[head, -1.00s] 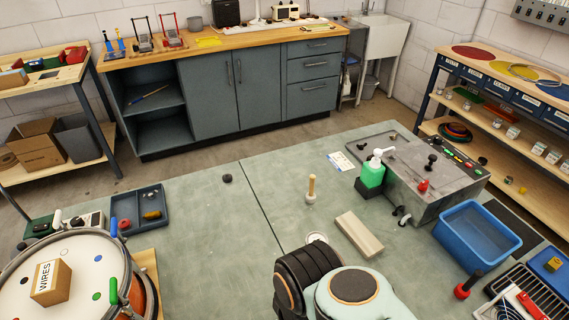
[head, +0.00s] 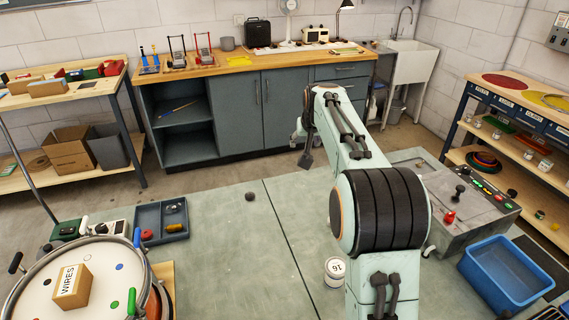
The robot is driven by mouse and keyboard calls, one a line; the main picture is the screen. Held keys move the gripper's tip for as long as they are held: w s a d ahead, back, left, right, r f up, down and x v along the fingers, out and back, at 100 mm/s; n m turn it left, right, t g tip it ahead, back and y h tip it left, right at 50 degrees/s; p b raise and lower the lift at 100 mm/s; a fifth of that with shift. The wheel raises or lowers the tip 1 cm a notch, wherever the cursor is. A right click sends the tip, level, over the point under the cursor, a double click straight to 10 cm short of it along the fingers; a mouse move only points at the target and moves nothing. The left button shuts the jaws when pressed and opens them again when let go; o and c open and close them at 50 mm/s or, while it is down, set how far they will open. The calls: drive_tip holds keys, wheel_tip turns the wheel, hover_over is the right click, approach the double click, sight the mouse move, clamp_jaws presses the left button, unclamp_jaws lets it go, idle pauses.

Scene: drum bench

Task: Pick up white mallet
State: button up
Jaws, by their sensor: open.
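The white mallet is not visible in the head view now. A second ago a pale-headed mallet with a wooden handle stood upright on the green bench (head: 225,240), and my arm now covers about that place. My gripper (head: 306,161) is partly visible as a dark end hanging from the far end of my raised arm. It is open, and I see nothing held in it. Its fingertips are hard to make out.
A white tin (head: 335,270) stands left of my arm. A small dark puck (head: 250,196) lies farther back. The drum (head: 80,280) and dark blue tray (head: 160,220) are left. A grey control box (head: 460,200) and blue bin (head: 507,272) are right.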

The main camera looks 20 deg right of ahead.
drive_tip(key=d+f+g, duration=0.1)
drive_tip(key=d+f, duration=0.2)
drive_tip(key=f, duration=0.6)
drive_tip(key=w+d+f+m+g, duration=0.1)
drive_tip(key=d+f, duration=0.3)
drive_tip(key=f, duration=0.4)
drive_tip(key=d+f+m+g, duration=0.1)
drive_tip(key=d+f, duration=0.3)
drive_tip(key=f, duration=0.5)
drive_tip(key=shift+w+d+f, duration=0.2)
drive_tip(key=shift+w+f, duration=0.1)
drive_tip(key=shift+w, duration=0.1)
clamp_jaws()
